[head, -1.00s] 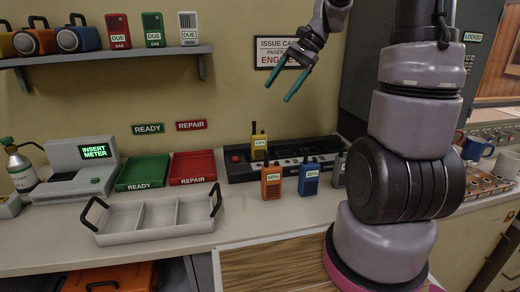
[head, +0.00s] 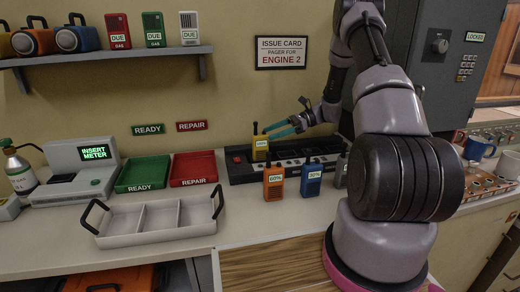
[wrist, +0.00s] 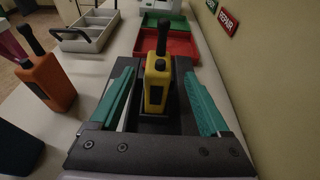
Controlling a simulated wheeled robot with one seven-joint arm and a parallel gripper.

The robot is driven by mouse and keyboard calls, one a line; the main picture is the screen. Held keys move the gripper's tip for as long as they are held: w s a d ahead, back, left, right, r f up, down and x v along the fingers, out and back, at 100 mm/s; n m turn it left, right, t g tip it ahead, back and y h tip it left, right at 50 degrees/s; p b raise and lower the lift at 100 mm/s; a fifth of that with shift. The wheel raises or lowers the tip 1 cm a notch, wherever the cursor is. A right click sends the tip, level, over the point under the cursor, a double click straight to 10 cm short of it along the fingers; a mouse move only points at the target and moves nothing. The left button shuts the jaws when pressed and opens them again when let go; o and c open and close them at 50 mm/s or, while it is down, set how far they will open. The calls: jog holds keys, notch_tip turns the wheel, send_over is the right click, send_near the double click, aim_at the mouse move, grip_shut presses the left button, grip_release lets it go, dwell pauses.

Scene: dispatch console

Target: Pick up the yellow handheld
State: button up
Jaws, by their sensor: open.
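The yellow handheld (head: 260,147) stands upright in the black charger bank (head: 238,168) by the wall, with a white label on its front. In the wrist view the yellow handheld (wrist: 157,82) stands between my two teal fingers. My gripper (head: 274,128) is open and level, reaching in from the right at the height of the handheld's upper part. In the wrist view my gripper (wrist: 160,90) has a gap on both sides of the handheld, and I see no contact.
An orange handheld (head: 273,184) and a blue handheld (head: 311,180) stand in front of the charger bank. A red tray (head: 194,167), a green tray (head: 142,173) and a grey divided tray (head: 160,235) lie to the left. The wall is close behind.

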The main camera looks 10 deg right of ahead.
aim_at(253, 142)
jog(key=x, duration=0.8)
jog(key=shift+s+a+f, duration=0.1)
jog(key=shift+a+f, duration=0.05)
jog(key=shift+f, duration=0.2)
grip_shut()
